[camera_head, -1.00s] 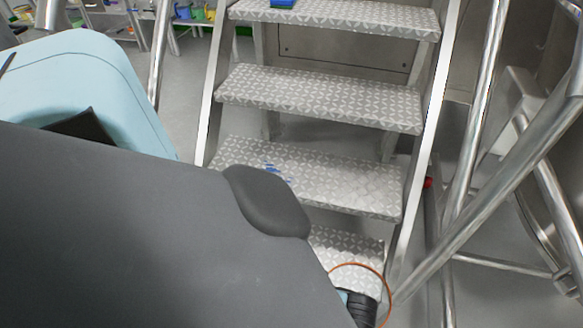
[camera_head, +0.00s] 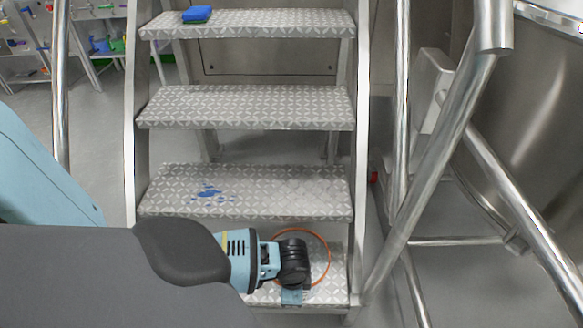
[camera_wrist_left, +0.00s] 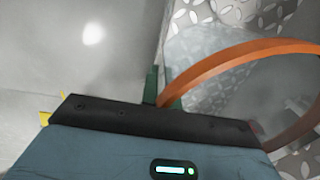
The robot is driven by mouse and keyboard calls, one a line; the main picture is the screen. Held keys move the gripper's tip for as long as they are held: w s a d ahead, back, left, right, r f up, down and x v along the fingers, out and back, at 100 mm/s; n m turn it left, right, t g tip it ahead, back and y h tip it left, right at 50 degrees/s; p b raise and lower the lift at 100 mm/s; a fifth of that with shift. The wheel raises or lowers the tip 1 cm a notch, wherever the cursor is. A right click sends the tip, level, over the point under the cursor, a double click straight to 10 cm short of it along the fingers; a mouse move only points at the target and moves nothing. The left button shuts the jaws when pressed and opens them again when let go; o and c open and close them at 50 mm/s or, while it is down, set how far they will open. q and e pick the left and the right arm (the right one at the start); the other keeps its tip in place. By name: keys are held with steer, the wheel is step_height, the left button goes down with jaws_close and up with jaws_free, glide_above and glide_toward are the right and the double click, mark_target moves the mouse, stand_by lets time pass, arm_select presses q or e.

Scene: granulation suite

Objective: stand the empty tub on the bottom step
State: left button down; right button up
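The tub shows as a thin orange rim (camera_head: 328,254) with see-through walls. In the head view it overlaps the bottom step (camera_head: 338,285), partly behind my left wrist; I cannot tell whether its base touches the step. My left gripper (camera_head: 291,297) is over that step, its fingers hidden in the head view. In the left wrist view, the dark green fingers (camera_wrist_left: 163,88) are close together with the orange rim (camera_wrist_left: 235,62) running out from between them, so they look shut on it. The tub appears empty. My right gripper is out of view.
Higher patterned steps rise behind, one with a blue smear (camera_head: 210,191) and one higher up with a blue block (camera_head: 197,14). Metal rails (camera_head: 440,150) and a steel vessel (camera_head: 535,110) stand to the right. A light blue body (camera_head: 35,165) is at left.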

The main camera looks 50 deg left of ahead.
arm_select(q)
steer(key=shift+w+a, duration=0.1)
steer(key=shift+a, duration=0.3)
steer(key=f+b, duration=0.1)
steer(key=f, duration=0.1)
steer(key=f+b, duration=0.1)
steer(key=shift+w+a+f+b, duration=0.2)
steer(key=shift+a+f+b, duration=0.05)
steer(key=shift+f+b, duration=0.1)
steer(key=shift+r, duration=0.1)
steer(key=shift+f, duration=0.2)
steer(key=c, duration=1.7)
jaws_free()
